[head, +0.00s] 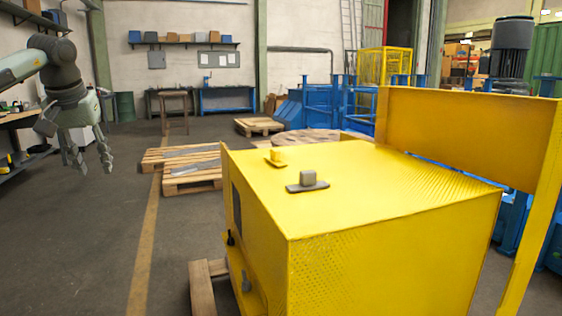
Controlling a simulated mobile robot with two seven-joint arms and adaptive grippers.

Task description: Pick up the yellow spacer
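A small yellow piece (277,155), which looks like the yellow spacer, sits on a thin flat base on top of the big yellow cabinet (370,190), near its far left edge. A similar grey piece (307,178) on a dark flat base stands nearer to me and a little to the right. The two are apart. My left gripper (94,168) hangs in the air at the left, fingers pointing down and spread, with nothing between them. It is well to the left of the cabinet and clear of both pieces. My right gripper is not in view.
A yellow upright panel (465,135) rises behind the cabinet's right side. Wooden pallets (190,170) lie on the floor behind and left of it. Most of the cabinet's top is bare. The grey floor (80,240) between my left gripper and the cabinet is open.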

